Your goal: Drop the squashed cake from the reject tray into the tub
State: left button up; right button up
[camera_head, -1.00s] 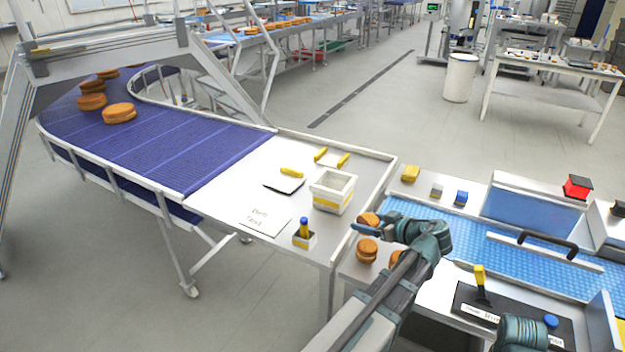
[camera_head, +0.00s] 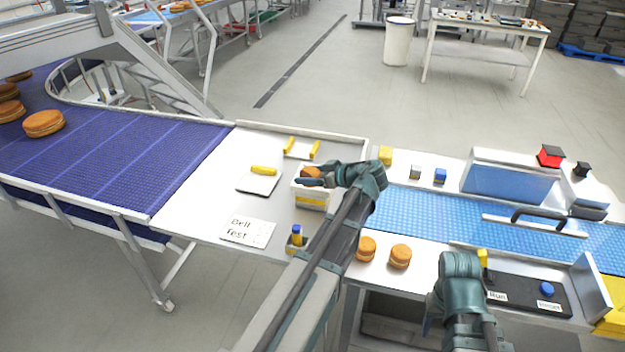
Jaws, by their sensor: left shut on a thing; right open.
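My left gripper (camera_head: 313,181) is shut on an orange-brown cake (camera_head: 311,171) and holds it over the white tub (camera_head: 311,203), which has a yellow band. The gripper and cake hide much of the tub's opening; I cannot tell how far the cake is above the rim. Two other cakes, one on the left (camera_head: 366,249) and one on the right (camera_head: 400,257), sit on the pale metal surface in front of the blue belt. My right gripper (camera_head: 428,316) is open and empty at the front, low in the picture, partly hidden by its own wrist.
A control panel (camera_head: 525,296) with a blue button stands front right.

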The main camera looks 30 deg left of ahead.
pick_arm(q)
jog(key=w+a+r+p, duration=0.4)
jog(key=w+r, duration=0.1)
jog(key=w, duration=0.1)
pick_arm(e)
notch_tip(320, 180, up, 6)
jog(key=f, duration=0.1)
pick_arm(q)
notch_tip(320, 180, down, 6)
jog(key=b, duration=0.6)
jog(key=shift+w, duration=0.1)
pick_arm(e)
notch_tip(320, 180, down, 6)
jog(key=shift+r, duration=0.1)
pick_arm(q)
jog(key=o, duration=0.8)
jog(key=shift+c, duration=0.2)
jog(key=shift+d+r, duration=0.1)
jog(key=p+v, duration=0.5)
jog(key=v, duration=0.8)
jog(key=shift+d, duration=0.4)
pick_arm(e)
notch_tip(320, 180, up, 6)
